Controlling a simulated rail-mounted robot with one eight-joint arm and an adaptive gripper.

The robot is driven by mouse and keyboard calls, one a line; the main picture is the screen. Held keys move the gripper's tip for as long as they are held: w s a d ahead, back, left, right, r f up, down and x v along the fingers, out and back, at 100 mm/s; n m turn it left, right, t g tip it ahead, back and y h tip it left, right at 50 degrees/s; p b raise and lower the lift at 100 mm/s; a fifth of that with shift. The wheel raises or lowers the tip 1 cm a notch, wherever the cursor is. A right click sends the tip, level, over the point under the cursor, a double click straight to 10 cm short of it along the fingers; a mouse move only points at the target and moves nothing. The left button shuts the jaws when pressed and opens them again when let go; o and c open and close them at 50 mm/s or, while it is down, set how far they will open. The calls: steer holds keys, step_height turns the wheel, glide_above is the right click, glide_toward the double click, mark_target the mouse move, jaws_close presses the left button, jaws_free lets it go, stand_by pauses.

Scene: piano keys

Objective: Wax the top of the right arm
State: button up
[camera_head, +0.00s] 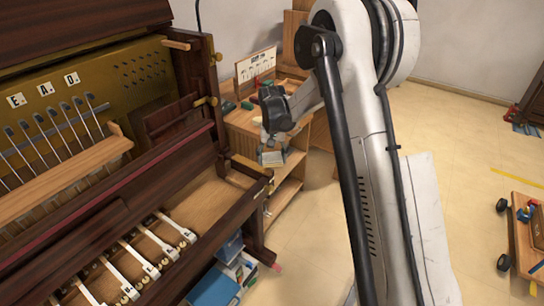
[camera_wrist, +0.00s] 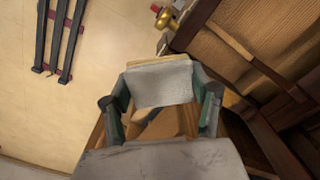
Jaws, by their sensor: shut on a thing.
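My gripper (camera_head: 272,143) is at the piano's right end in the head view, beside the wooden shelf unit. It is shut on a pale grey pad with a tan edge (camera_head: 271,158). In the wrist view my gripper (camera_wrist: 160,92) has one green-grey finger on each side of the pad (camera_wrist: 160,82). The piano's right arm (camera_head: 238,178) appears to be the dark wooden end piece left of my gripper. The pad looks apart from it, but contact is hard to judge. Dark piano wood (camera_wrist: 195,22) lies right of the pad in the wrist view.
The opened piano shows several white key levers (camera_head: 142,262) and hammer rods (camera_head: 82,120). The shelf unit (camera_head: 290,160) stands close behind my gripper with items on top. Blue books (camera_head: 215,288) lie below the piano.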

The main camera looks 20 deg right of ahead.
mark_target(271, 174)
step_height(271, 174, down, 6)
steer(key=shift+w+a+r+b, duration=0.15)
steer(key=shift+r+b, duration=0.1)
steer(key=shift+b, duration=0.6)
steer(key=shift+w+a+p, duration=0.6)
steer(key=shift+w+a, duration=0.65)
steer(key=shift+w, duration=0.2)
steer(key=shift+s+d, duration=0.15)
steer(key=shift+s, duration=0.05)
steer(key=shift+s+d+f, duration=0.15)
steer(key=shift+s+d, duration=0.4)
steer(key=shift+s, duration=0.1)
steer(key=shift+s+d+b, duration=0.4)
steer(key=shift+s+d, duration=0.05)
steer(key=shift+s, duration=0.1)
steer(key=r, duration=0.2)
steer(key=r+p, duration=0.1)
steer(key=shift+s+d+r, duration=0.2)
steer(key=shift+s+r, duration=0.05)
steer(key=shift+s, duration=0.05)
steer(key=shift+r+p, duration=0.95)
steer(key=shift+r, duration=1.45)
